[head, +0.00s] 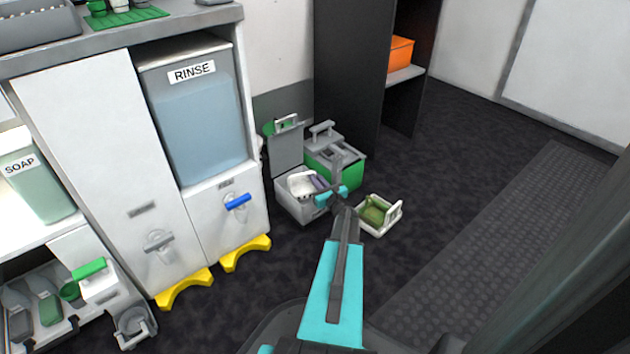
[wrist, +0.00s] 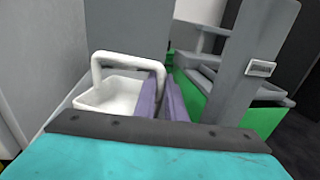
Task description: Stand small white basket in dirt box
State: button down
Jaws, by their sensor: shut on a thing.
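The small white basket (head: 302,184) is at the mouth of the open grey box (head: 293,207), which has a raised lid; no readable label shows that this is the dirt box. In the wrist view the basket (wrist: 108,97) has its white handle up, in front of the grey lid (wrist: 125,28). My gripper (head: 320,183) is at the basket's right side. Its purple fingers (wrist: 162,98) are shut at the right end of the handle. The teal wrist hides the basket's lower part, so I cannot tell whether it touches the box floor.
A green box (head: 350,174) with grey top parts stands right behind the grey box. Another pale basket (head: 378,232) holding something green is on the floor to the right. The white cabinet (head: 228,215) stands left.

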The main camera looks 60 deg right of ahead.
jog(key=shift+f+b, duration=0.35)
jog(key=shift+f, duration=0.2)
dwell(0.4)
jog(key=c, duration=1.8)
grip_release()
jog(key=shift+r, duration=0.1)
jog(key=shift+r+p, duration=0.35)
jog(key=shift+r, duration=0.1)
jog(key=shift+s+a+r, duration=0.15)
jog(key=shift+s+r, duration=0.05)
jog(key=p+v, duration=0.2)
jog(key=v, duration=0.3)
jog(key=p+v, duration=0.3)
jog(key=v, duration=0.3)
jog(key=shift+s+a+f, duration=0.1)
jog(key=shift+s+f, duration=0.15)
